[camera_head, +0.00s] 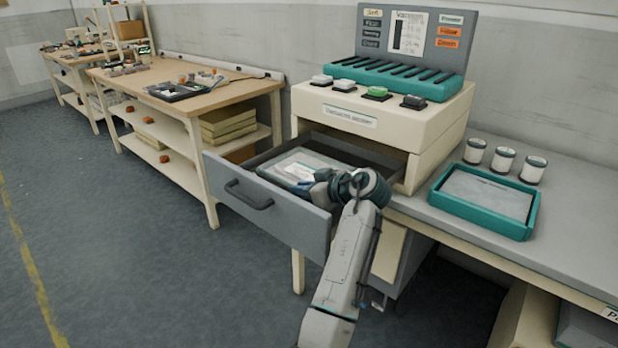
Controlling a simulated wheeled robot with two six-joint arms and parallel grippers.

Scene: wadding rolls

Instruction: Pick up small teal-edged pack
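A pale, flat pack (300,164) with a bluish-teal edge lies in the open drawer (262,210) under the cream machine. The gripper and wrist hide part of the pack and the drawer's right side. The fingers are small and dark here, so I cannot tell whether they are open, shut or touching the pack. My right gripper is not in view.
The drawer's raised front panel and handle (249,195) stand beside my arm. A teal tray (437,201) and three white rolls (503,160) are on the grey counter (590,229) at right. Wooden benches (185,101) stand at left. The floor at left is clear.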

